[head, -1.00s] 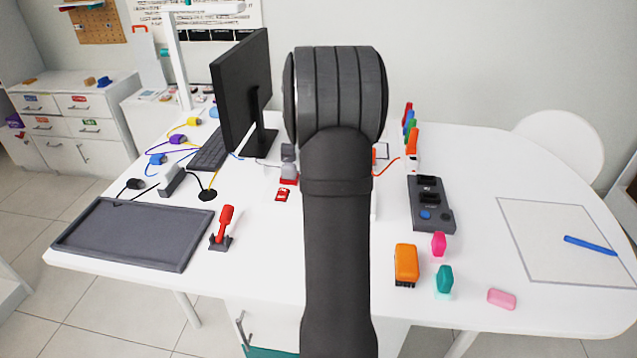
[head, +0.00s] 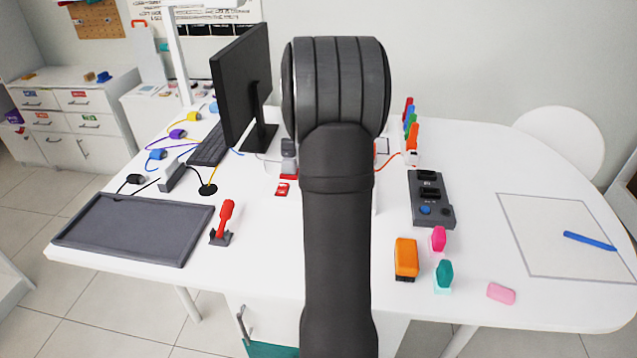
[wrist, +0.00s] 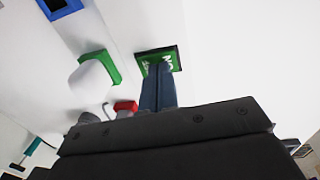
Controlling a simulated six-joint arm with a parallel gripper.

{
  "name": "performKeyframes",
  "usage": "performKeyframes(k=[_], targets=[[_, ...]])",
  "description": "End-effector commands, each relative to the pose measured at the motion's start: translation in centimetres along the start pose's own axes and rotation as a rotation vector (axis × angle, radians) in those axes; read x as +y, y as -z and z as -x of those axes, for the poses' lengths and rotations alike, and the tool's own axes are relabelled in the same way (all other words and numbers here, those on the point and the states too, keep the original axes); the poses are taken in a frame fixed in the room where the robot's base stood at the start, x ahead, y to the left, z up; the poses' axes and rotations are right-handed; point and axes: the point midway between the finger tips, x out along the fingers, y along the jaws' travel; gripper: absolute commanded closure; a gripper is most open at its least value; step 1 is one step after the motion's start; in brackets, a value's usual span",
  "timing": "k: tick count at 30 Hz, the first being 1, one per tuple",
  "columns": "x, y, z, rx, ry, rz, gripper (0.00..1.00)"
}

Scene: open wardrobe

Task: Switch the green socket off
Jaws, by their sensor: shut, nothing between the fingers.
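In the wrist view my gripper (wrist: 157,72) is shut and empty, its dark blue fingers side by side. Its tips lie over the lower part of a green switch plate (wrist: 176,57) with white lettering and a dark frame. Contact cannot be told. Left of it is a green-edged socket (wrist: 113,71) with a rounded white piece (wrist: 89,83) in front of it. In the head view my own arm hides the gripper and the green switch.
The wrist view also shows a blue-framed socket (wrist: 60,8) at upper left and a red part (wrist: 126,107) by the fingers. In the head view a monitor (head: 238,85) stands left of my arm, and a dark control box (head: 430,199) lies right of it.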

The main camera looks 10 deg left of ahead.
Motion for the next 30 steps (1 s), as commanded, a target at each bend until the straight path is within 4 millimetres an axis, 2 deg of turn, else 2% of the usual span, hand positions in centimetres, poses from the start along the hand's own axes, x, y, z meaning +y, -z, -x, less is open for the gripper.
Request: performKeyframes(k=[7, 11, 14, 24, 30], targets=[[0.1, 0.0, 0.1, 0.0, -0.002, 0.0, 1.0], [0.1, 0.0, 1.0, 0.001, -0.004, 0.0, 1.0], [0.1, 0.0, 2.6, 0.001, -0.006, 0.0, 1.0], [0.1, 0.0, 10.3, 0.001, -0.005, 0.0, 1.0], [0.0, 0.0, 13.1, 0.0, -0.002, 0.0, 1.0]])
